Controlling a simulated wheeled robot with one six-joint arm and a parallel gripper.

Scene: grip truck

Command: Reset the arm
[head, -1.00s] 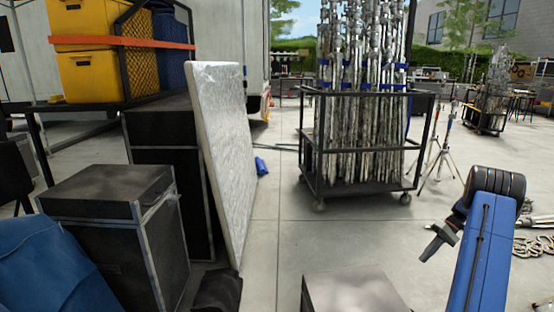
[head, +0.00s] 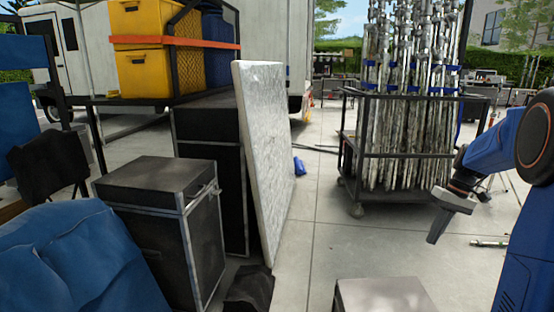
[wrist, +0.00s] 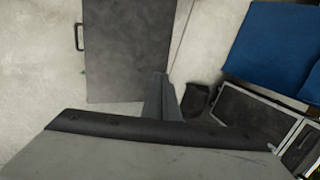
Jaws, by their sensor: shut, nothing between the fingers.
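My gripper (head: 437,232) hangs at the end of my blue arm on the right side of the head view, tilted downward over bare concrete. Its fingers look closed together, with nothing held. In the wrist view my gripper (wrist: 160,97) shows as one narrow grey shape pointing away. Beyond it lies a flat grey case top (wrist: 125,50) with a handle. Nothing is seen touching the fingers.
A wheeled cart of metal stands (head: 410,140) is behind the gripper. A low grey box (head: 383,298) is at the front. Black cases (head: 165,215), a leaning white board (head: 262,160) and blue cloth (head: 80,260) fill the left. Concrete in the middle is clear.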

